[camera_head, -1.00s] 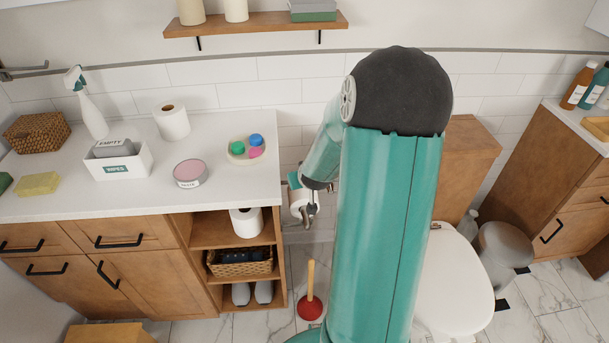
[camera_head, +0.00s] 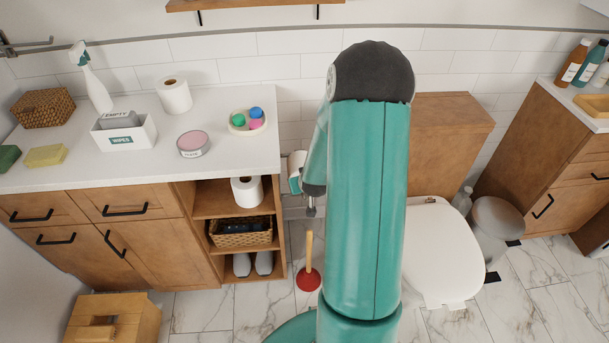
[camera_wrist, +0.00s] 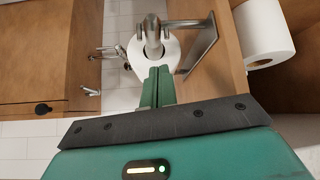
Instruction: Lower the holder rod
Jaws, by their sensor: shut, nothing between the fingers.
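The metal toilet paper holder (camera_wrist: 203,46) is fixed beside a wooden cabinet side in the wrist view. Its rod's rounded end (camera_wrist: 152,32) points toward the camera, with a white ring-shaped roll (camera_wrist: 172,50) around or behind it; I cannot tell which. My gripper (camera_wrist: 157,72) is shut and empty, its green fingers just below the rod's end in the picture. I cannot tell whether they touch it. In the head view my arm hides much of this area, and the rod is not clearly seen there.
The counter (camera_head: 80,172) stands left, with open shelves holding a spare roll (camera_head: 247,190) and a basket (camera_head: 240,233). A red plunger (camera_head: 308,280) stands on the floor beside it. The toilet (camera_head: 440,250) and a grey bin (camera_head: 497,225) are right of my arm.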

